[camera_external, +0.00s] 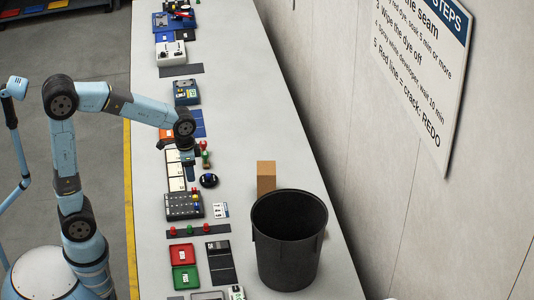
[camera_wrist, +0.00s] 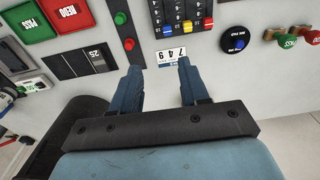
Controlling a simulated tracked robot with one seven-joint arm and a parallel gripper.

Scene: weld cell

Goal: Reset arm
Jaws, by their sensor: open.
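My gripper (camera_external: 189,172) is above the long grey bench (camera_external: 230,75), over its left part in the external view. In the wrist view my gripper (camera_wrist: 159,66) has its two blue fingers apart with nothing between them. A small white card with the digits 7 4 9 (camera_wrist: 171,55) lies on the bench beyond the fingertips. My arm bends over the bench edge from the left in the external view.
A black bin (camera_external: 290,240) and a brown block (camera_external: 266,177) stand at the right. A wall borders the bench's right side.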

